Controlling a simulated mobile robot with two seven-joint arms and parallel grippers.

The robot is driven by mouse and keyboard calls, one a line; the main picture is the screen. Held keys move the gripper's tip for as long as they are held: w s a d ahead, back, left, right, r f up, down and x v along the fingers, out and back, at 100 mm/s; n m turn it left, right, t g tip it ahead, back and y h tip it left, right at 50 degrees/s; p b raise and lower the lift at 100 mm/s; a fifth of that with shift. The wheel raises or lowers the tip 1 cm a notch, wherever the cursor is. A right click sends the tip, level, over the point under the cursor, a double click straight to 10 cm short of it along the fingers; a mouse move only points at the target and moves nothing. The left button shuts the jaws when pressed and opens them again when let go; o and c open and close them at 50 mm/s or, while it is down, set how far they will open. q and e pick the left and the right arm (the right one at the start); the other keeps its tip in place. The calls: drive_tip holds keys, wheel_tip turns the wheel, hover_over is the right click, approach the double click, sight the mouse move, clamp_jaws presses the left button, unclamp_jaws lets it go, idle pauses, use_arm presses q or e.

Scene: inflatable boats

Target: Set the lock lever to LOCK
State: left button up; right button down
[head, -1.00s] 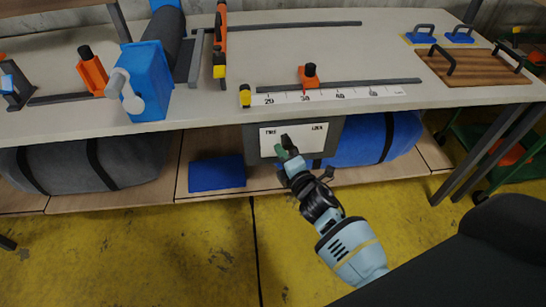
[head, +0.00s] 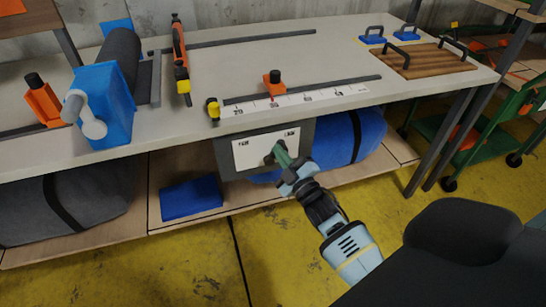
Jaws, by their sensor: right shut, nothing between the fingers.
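The lock panel (head: 252,153) is a white plate on a grey box under the bench's front edge. Its small labels read FREE at upper left and LOCK at upper right. A small dark part (head: 269,159), which looks like the lock lever, shows near the middle of the plate. Which label it points to is unclear. My right gripper (head: 281,151) is shut and empty, its green fingers in front of the plate just right of the dark part. Whether they touch it I cannot tell. My left gripper is out of view.
The bench top (head: 230,65) carries a blue pump-like block (head: 104,105), clamps and a ruler strip (head: 305,97). On the shelf below lie a blue folded cloth (head: 191,200), a blue roll (head: 340,140) and a grey roll (head: 70,205). Yellow floor lies in front.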

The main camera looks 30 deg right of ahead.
use_arm(q)
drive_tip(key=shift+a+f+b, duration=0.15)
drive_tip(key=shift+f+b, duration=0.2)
drive_tip(key=shift+b, duration=0.05)
use_arm(e)
drive_tip(key=m, duration=0.1)
drive_tip(key=d+m+h, duration=0.1)
drive_tip(key=m, duration=0.1)
drive_tip(key=shift+s+d+f+t, duration=0.2)
drive_tip(key=shift+d+f+t, duration=0.05)
drive_tip(key=shift+f+t, duration=0.05)
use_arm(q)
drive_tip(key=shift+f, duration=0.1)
use_arm(e)
drive_tip(key=shift+r, duration=0.1)
